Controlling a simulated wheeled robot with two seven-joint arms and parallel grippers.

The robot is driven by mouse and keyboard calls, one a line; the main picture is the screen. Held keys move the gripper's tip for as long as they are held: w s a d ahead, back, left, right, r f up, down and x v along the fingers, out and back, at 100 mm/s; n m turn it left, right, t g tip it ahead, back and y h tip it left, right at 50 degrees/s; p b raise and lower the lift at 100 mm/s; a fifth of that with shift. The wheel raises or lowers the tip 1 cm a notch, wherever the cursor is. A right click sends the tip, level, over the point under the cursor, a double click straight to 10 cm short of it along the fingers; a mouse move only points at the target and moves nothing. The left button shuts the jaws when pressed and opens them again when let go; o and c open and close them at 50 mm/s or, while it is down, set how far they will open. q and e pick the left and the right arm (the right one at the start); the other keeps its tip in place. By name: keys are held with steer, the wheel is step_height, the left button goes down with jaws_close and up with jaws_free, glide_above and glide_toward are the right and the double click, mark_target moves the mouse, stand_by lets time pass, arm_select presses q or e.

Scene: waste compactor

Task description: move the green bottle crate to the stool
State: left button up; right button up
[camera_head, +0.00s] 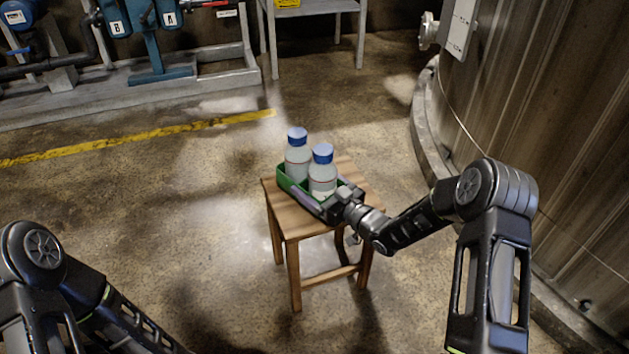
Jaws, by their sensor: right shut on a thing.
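The green bottle crate (290,187) is at the top of the wooden stool (288,222), toward its middle. It holds two clear bottles with blue caps, a rear bottle (297,158) and a front bottle (322,176). My right gripper (337,208) is at the crate's near right end and is shut on it; its fingers are partly hidden. I cannot tell whether the crate rests fully on the seat or is just above it. My left arm shows at the lower left, but its gripper is out of view.
A large cylindrical tank (545,120) with a low curb stands on the right. Blue pump equipment (150,40) on a concrete plinth and a grey metal table (312,10) stand at the back. A yellow line (140,140) crosses the floor. The floor left of the stool is clear.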

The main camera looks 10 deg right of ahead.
steer(key=shift+r, duration=0.2)
steer(key=shift+f, duration=0.1)
steer(key=o, duration=1.4)
steer(key=shift+f, duration=0.2)
steer(key=shift+r, duration=0.1)
steer(key=shift+r, duration=0.15)
steer(key=p+v, duration=0.2)
steer(key=v, duration=0.9)
steer(key=shift+s+d+p, duration=0.1)
steer(key=shift+s+p, duration=0.05)
steer(key=shift+p, duration=0.2)
steer(key=shift+s+d, duration=0.2)
steer(key=shift+s, duration=0.15)
